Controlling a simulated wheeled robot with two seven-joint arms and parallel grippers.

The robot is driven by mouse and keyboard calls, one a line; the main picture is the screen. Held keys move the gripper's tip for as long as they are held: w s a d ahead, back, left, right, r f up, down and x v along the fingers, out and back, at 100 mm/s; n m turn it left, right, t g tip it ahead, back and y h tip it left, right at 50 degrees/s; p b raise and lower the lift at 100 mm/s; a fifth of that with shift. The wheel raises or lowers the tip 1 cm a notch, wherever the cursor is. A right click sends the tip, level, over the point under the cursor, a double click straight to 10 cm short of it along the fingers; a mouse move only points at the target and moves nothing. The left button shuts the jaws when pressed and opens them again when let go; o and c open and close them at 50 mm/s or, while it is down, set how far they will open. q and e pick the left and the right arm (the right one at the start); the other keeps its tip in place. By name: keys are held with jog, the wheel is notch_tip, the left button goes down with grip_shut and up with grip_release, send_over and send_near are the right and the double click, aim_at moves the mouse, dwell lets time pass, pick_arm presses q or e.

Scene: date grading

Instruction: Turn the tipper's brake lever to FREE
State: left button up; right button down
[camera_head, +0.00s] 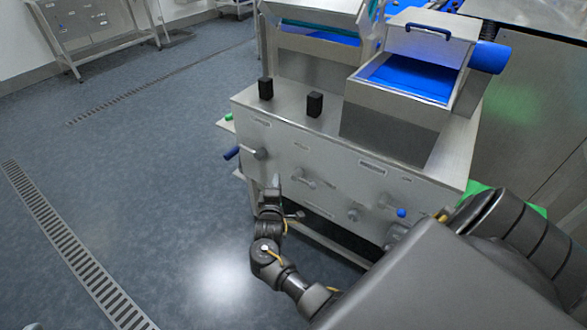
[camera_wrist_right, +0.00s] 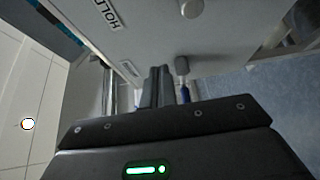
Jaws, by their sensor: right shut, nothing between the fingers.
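A lever with a blue grip (camera_head: 232,153) juts left from a grey pivot (camera_head: 259,154) at the left end of the tipper's steel front panel (camera_head: 330,178). I cannot read its label in the head view. My right gripper (camera_head: 273,187) is shut and empty, just below this lever and in front of the panel. In the right wrist view, the shut fingers (camera_wrist_right: 159,86) are beside a grey-headed part (camera_wrist_right: 182,66) with a blue piece (camera_wrist_right: 185,92), partly hidden by the gripper. An upside-down HOLD label (camera_wrist_right: 108,15) shows on the panel. My left gripper is out of view.
More controls sit on the panel: a grey handle (camera_head: 303,179) and a blue knob (camera_head: 401,212). Two black blocks (camera_head: 265,88) and a blue-lined steel hopper (camera_head: 412,77) are on top. Floor to the left is clear, with a drain grate (camera_head: 70,245).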

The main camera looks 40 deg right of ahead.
jog(key=s+a+f+g+y+p, duration=0.2)
jog(key=s+a+f+y+p, duration=0.1)
jog(key=s+f, duration=0.6)
jog(key=s+a+f+m+g+y+p, duration=0.1)
jog(key=s+a+f+y, duration=0.3)
jog(key=s+f, duration=0.5)
jog(key=shift+s+a+f+m+g+y+p, duration=0.35)
jog(key=shift+f+g+y+p, duration=0.45)
jog(key=shift+f, duration=3.25)
